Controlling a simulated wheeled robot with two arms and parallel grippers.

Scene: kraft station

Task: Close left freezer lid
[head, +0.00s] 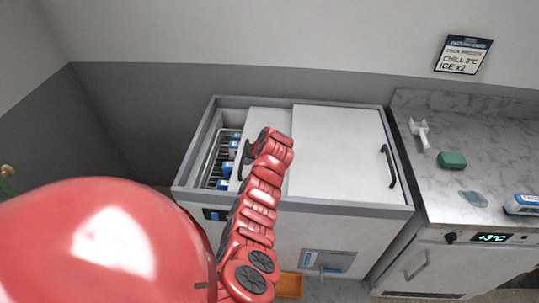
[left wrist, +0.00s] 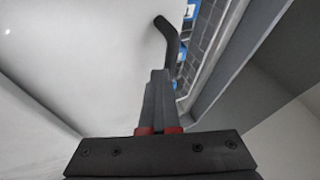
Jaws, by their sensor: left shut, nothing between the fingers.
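The white left freezer lid (head: 268,116) lies partly under the right lid (head: 335,140), and an opening shows at the freezer's left end. The left lid's black handle (head: 244,160) is near that opening edge, partly behind my left arm. In the left wrist view, the handle (left wrist: 170,40) is just beyond the fingertips of my left gripper (left wrist: 159,74). The fingers are shut with nothing between them. I cannot tell whether they touch the handle or lid. In the head view my wrist hides the fingers. My right gripper is not in view.
Blue-labelled items (head: 229,160) stand in a wire basket inside the opening. The freezer's grey rim (head: 205,112) surrounds the lids. A marble counter (head: 470,130) with a green block (head: 452,160) and a white tool (head: 420,132) stands at right. An orange bin (head: 290,286) is below.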

